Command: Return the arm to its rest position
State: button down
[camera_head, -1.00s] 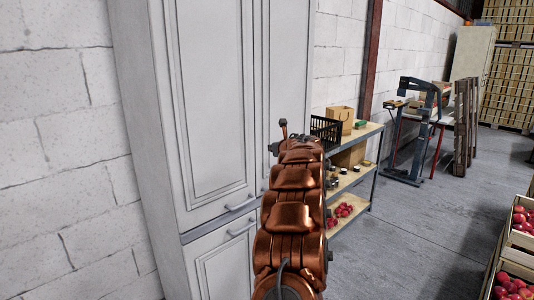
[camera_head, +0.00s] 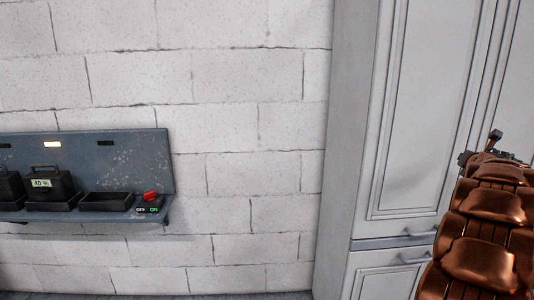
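My copper-coloured arm (camera_head: 490,205) rises from the lower right corner of the head view, in front of a tall grey cabinet. Its links are stacked upward and its far end is near the right edge. Only a small dark part shows at the top of the arm. My gripper's fingers cannot be made out, so I cannot tell whether it holds anything.
The tall grey cabinet (camera_head: 345,150) stands at the right with its doors shut. A wall-mounted metal rack (camera_head: 120,160) at the left holds black boxes (camera_head: 50,185), an empty tray (camera_head: 106,201) and a red switch (camera_head: 150,196). Bare block wall lies between.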

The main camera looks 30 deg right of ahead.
jog(key=w+a+r+m+g+h, duration=0.1)
jog(key=w+a+r+m, duration=0.2)
jog(key=w+a+m, duration=0.4)
jog(key=s+a+f+m+g+y, duration=0.1)
jog(key=a+f+m, duration=0.2)
jog(key=a, duration=0.7)
jog(key=s+a+f+m+g+y+p, duration=0.1)
jog(key=a+f+m+g+y, duration=0.2)
jog(key=a, duration=0.6)
jog(key=s+a+f+m, duration=0.1)
jog(key=a+f+m, duration=0.25)
jog(key=a, duration=0.65)
jog(key=s+a+f+m+g+y, duration=0.1)
jog(key=s+a+f+g+y, duration=0.1)
jog(key=s+a, duration=0.6)
jog(key=s+a+f+m+g+y, duration=0.2)
jog(key=s+a+f+y, duration=0.2)
jog(key=a, duration=1.2)
jog(key=s+a+f+m+g+y+p, duration=0.1)
jog(key=s+a+f, duration=0.5)
jog(key=s+a, duration=0.6)
jog(key=shift+s+a+m+g+y, duration=0.15)
jog(key=shift+s+m+g+y, duration=0.25)
jog(key=shift+m+g+y, duration=0.45)
jog(key=shift+f, duration=0.1)
